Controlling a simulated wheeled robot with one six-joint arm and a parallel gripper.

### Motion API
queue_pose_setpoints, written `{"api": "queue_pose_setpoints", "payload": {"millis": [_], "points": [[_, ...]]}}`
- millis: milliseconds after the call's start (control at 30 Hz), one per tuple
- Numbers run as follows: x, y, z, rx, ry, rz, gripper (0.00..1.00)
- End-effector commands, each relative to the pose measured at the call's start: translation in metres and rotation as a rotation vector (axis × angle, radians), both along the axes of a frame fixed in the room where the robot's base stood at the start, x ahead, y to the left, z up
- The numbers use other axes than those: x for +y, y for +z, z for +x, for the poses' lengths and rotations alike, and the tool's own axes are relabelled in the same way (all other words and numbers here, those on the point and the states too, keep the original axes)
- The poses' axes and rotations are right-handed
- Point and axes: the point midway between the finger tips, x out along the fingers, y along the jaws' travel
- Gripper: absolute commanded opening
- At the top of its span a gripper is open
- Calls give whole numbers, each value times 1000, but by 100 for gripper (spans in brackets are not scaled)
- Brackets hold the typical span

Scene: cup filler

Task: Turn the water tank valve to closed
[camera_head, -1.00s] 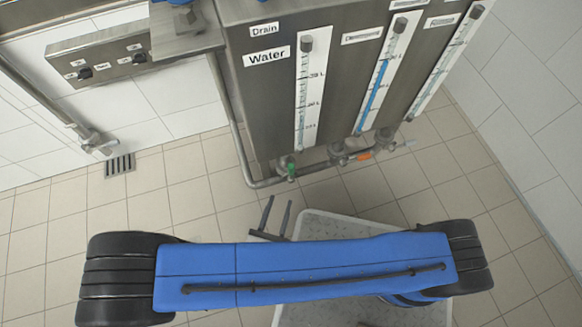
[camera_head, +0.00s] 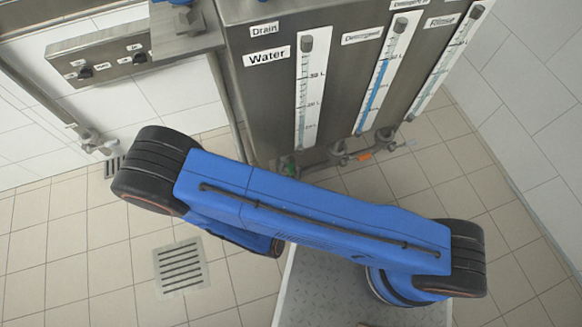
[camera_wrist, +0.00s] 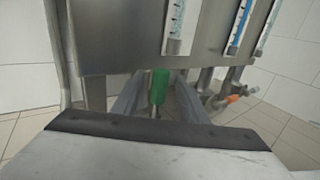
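The water tank valve has a green handle (camera_wrist: 160,86), which stands upright in the wrist view below the tank's lower edge. My gripper (camera_wrist: 159,98) is open, with one finger on each side of the green handle. Gaps show between the handle and both fingers. In the head view my arm hides the gripper.
The steel tank (camera_head: 263,100) has several gauges. A valve with an orange handle (camera_wrist: 232,99) is right of the green one, with pipes close by. A control panel (camera_head: 110,58) is on the left wall. A floor drain (camera_head: 181,267) lies in the open tiled floor.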

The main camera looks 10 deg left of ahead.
Motion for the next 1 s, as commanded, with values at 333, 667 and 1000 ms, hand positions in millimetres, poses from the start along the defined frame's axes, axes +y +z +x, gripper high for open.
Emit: {"api": "queue_pose_setpoints", "payload": {"millis": [333, 667, 1000], "points": [[-1, 0, 19, 1, 0, 0, 39], [-1, 0, 19, 1, 0, 0, 25], [2, 0, 20, 4, 0, 6, 0]]}}
